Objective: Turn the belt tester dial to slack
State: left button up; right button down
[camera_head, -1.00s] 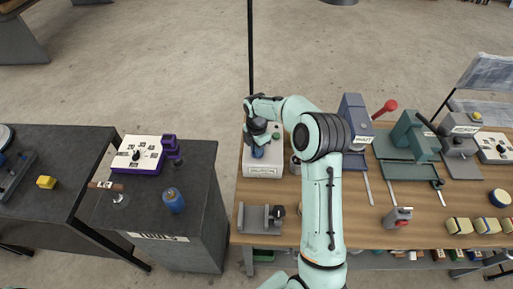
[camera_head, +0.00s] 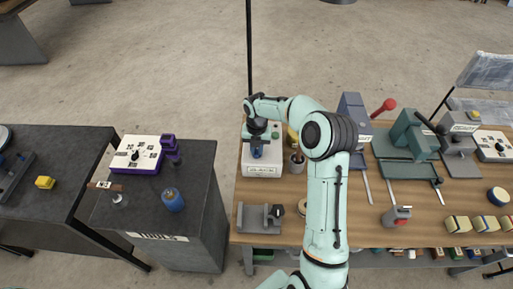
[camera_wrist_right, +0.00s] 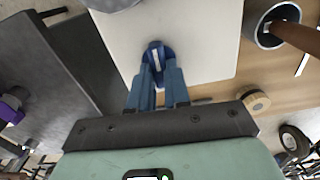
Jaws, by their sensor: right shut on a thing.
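The white tester box (camera_head: 262,170) stands at the left end of the wooden bench, with a front label too small to read. Its blue dial (camera_wrist_right: 155,52) carries a white mark and sits on the white top in the right wrist view. My right gripper (camera_head: 257,151) reaches down over the box. In the wrist view its blue fingers (camera_wrist_right: 157,72) are shut on the dial, one on each side. The fingers hide part of the dial, and I cannot read any setting words around it. My left gripper is not in view.
A cup with a wooden-handled tool (camera_head: 297,161) stands just right of the box. A grey metal fixture (camera_head: 259,226) is in front. Another dial box with a purple base (camera_head: 137,154) is on the dark left cabinet. Vises and presses (camera_head: 410,140) fill the right side.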

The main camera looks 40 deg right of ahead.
aim_at(257, 151)
jog(key=shift+n, duration=0.4)
jog(key=c, duration=1.1)
grip_release()
notch_tip(257, 151, up, 13)
jog(key=shift+r, duration=0.2)
